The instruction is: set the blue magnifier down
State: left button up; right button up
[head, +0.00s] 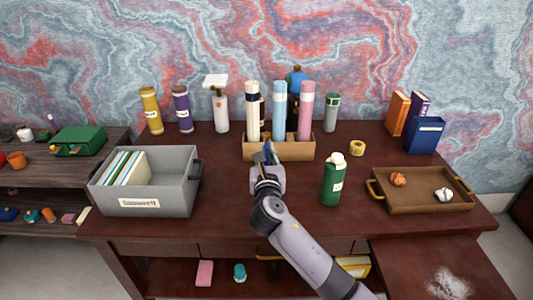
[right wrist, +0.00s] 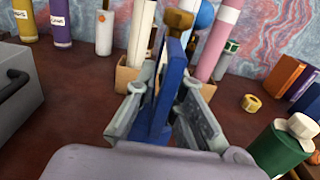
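My right gripper (head: 267,156) is over the middle of the desk, just in front of the tan box. In the right wrist view its two fingers (right wrist: 176,88) are closed around a long, flat blue piece, the blue magnifier (right wrist: 166,98), which stands up between them. A brown knob-like part (right wrist: 180,20) shows at its top end; I cannot tell if it belongs to the magnifier. In the head view only a sliver of blue shows between the fingers. The magnifier's lens is not clearly visible. My left gripper is not in view.
The tan box (head: 285,150) with several upright tubes stands just beyond the gripper. A green bottle (head: 331,182) is close on the right, and a grey file bin (head: 150,190) on the left. A brown tray (head: 420,205) lies farther right. Bare desk (head: 222,190) lies between bin and arm.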

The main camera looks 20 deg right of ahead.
jog(key=o, duration=0.4)
jog(key=shift+c, duration=0.2)
jog(key=shift+r, duration=0.15)
jog(key=v, duration=1.2)
